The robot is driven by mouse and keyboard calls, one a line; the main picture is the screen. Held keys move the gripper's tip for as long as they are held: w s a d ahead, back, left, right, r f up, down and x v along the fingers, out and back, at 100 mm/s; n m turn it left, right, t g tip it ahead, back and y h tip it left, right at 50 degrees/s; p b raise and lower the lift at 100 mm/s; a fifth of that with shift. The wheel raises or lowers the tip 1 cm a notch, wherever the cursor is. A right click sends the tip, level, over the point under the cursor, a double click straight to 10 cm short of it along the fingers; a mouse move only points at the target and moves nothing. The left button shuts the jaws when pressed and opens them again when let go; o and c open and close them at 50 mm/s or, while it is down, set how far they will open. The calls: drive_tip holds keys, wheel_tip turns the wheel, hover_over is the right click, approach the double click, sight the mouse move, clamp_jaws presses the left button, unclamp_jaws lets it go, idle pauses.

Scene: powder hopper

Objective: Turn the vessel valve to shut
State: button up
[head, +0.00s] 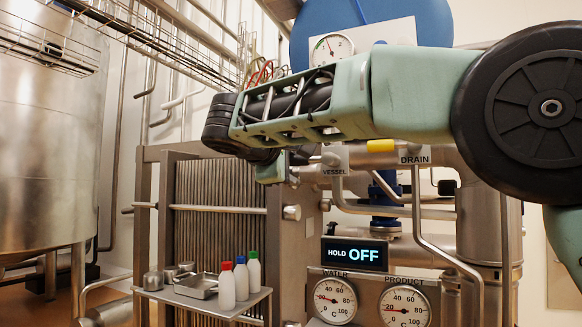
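The VESSEL label (335,161) is on a small grey plate on the pipework right of centre, below my forearm. Steel pipe and a rounded fitting show beside it. I cannot make out the vessel valve's handle or its position; my arm covers part of that area. My arm reaches in from the right across the upper middle. The end of my arm, with my gripper (272,168), is just left of the VESSEL label, in front of the plate stack's upper right corner. Its fingertips are not clearly visible, so I cannot tell whether it is open, shut or touching anything.
The DRAIN label (414,155) is to the right, with a yellow part (381,146) beside it. Below are a HOLD OFF display (354,254) and WATER (335,300) and PRODUCT (405,306) gauges. A shelf (262,296) holds bottles and a metal tray. A steel tank (45,150) stands left.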

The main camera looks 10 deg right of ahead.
drive_tip(key=shift+a+f, duration=0.1)
drive_tip(key=b+v, duration=0.3)
drive_tip(key=v, duration=1.4)
drive_tip(key=shift+s, duration=0.2)
wheel_tip(320, 180, down, 25)
drive_tip(key=s+d+n+g+y, duration=0.2)
drive_tip(key=n+g+y, duration=0.1)
drive_tip(key=g+y, duration=0.25)
drive_tip(key=s+d+f+m+g+y, duration=0.2)
drive_tip(key=s+d+f+m+g, duration=0.1)
drive_tip(key=s+f, duration=0.8)
drive_tip(key=s+d+f+m+g+y, duration=0.2)
drive_tip(key=s+d+f, duration=0.4)
drive_tip(key=s+f, duration=0.5)
drive_tip(key=shift+s+f+m+g, duration=0.2)
drive_tip(key=shift+s+m+g, duration=0.25)
drive_tip(key=shift+m+g, duration=0.55)
